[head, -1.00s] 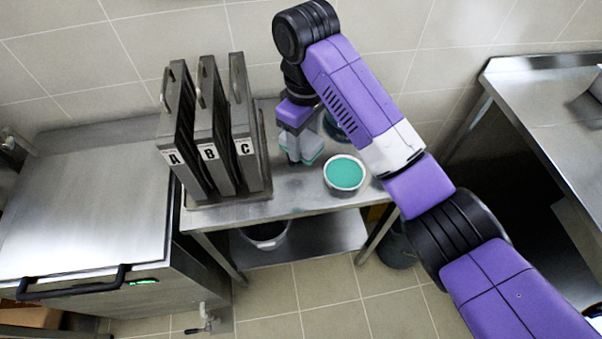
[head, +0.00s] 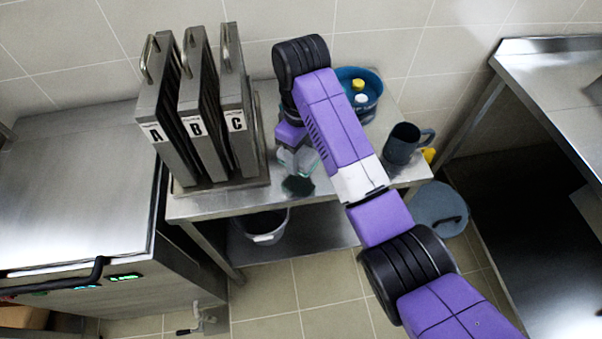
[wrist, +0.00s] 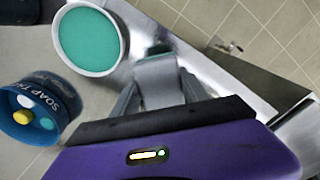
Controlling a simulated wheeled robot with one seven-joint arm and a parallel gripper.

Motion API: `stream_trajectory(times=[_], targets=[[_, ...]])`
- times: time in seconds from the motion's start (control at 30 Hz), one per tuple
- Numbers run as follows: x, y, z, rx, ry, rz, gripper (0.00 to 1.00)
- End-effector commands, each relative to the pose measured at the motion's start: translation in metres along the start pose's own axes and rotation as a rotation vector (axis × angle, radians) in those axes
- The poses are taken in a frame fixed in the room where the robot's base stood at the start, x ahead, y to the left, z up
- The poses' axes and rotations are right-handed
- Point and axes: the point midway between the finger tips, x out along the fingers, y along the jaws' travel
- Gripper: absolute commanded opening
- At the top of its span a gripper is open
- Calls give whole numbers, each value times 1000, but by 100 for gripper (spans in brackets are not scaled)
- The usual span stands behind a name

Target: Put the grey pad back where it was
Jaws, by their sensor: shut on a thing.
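My gripper (head: 297,162) is shut on a grey pad (wrist: 157,82) with a teal edge, which sits between the fingers in the wrist view. In the head view the gripper hangs above the steel table (head: 215,206), to the right of the upright panels. A dark green patch shows just below the fingers there; I cannot tell whether it is the pad's underside or a shadow. The wrist view shows a white-rimmed round tub with a teal surface (wrist: 90,40) beside the gripper. My arm hides this tub in the head view.
Panels A (head: 165,120), B (head: 205,110) and C (head: 236,110) stand left of my gripper. A blue soap tub (head: 372,88) and a dark mug (head: 402,143) stand right, beyond my arm. A steel counter (head: 550,90) is far right.

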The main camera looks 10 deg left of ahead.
Motion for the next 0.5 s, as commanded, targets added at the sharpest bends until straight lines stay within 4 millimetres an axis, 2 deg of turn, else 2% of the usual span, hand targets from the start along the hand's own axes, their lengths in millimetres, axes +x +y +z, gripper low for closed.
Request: stream_trajectory(times=[0.17,0.5], targets=[[12,0,0,0,1,0,14],[52,0,0,0,1,0,14]])
